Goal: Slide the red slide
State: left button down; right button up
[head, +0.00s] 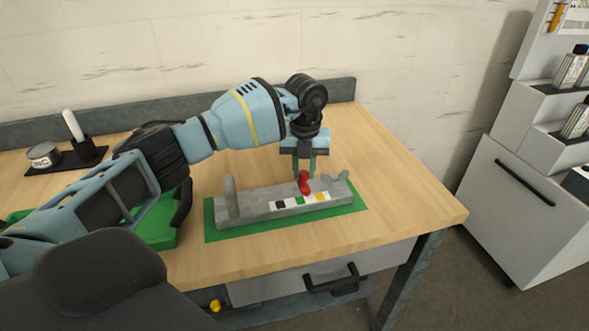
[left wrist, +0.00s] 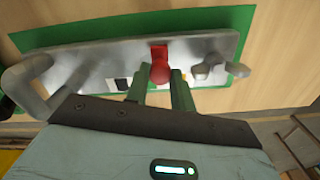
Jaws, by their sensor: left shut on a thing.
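The red slide (head: 304,183) sits on top of a grey metal rail block (head: 244,204), right of its middle in the head view. The block lies on a green mat (head: 222,234) and has colored squares along its front face, black, white and yellow among them. My left gripper (head: 304,174) reaches down from above and is shut on the red slide. In the left wrist view the slide's round red knob (left wrist: 160,71) is between the two green fingers (left wrist: 160,84). The fingers and slide hide part of the colored squares there. My right gripper is not in view.
A green tray (head: 157,232) lies left of the mat, partly behind my arm. A dark stand with a white marker (head: 73,126) and a tin (head: 43,156) are at the back left. The wooden table (head: 400,190) is clear right of the mat.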

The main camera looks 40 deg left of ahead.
aim_at(303, 173)
pick_arm(q)
jog(key=shift+w+d, duration=0.1)
jog(key=shift+s, duration=0.2)
jog(key=c, duration=1.2)
grip_release()
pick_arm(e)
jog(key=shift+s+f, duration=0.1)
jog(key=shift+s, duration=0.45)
pick_arm(q)
jog(key=shift+r, duration=0.1)
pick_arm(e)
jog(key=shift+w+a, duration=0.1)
pick_arm(q)
jog(key=shift+r, duration=0.3)
notch_tip(303, 173, up, 7)
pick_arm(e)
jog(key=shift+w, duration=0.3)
